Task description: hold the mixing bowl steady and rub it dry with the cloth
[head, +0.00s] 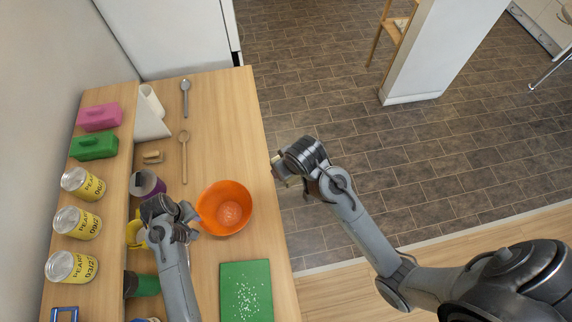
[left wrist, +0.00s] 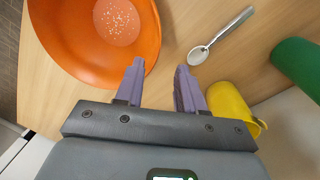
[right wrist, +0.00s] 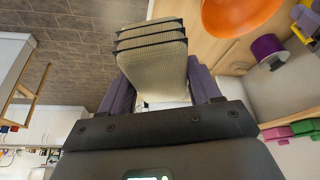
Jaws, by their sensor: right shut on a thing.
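The orange mixing bowl (head: 237,191) stands upright on the wooden counter, with pale specks on its inner bottom. It also shows at the upper left of the left wrist view (left wrist: 75,55). My left gripper (head: 192,218) is beside the bowl's left rim. In the left wrist view its fingers (left wrist: 160,85) are apart with bare counter between them; one finger overlaps the rim, and I cannot tell if they touch. My right gripper (head: 281,172) is right of the bowl, past the counter edge. It is shut on a folded beige cloth with dark stripes (right wrist: 155,65).
A green board with white bits (head: 247,290) lies in front of the bowl. A yellow mug (left wrist: 232,108), a green cup (head: 144,285) and a purple-banded can (head: 146,183) stand left. A wooden spoon (head: 184,155) lies behind. Labelled jars (head: 77,223) line the ledge.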

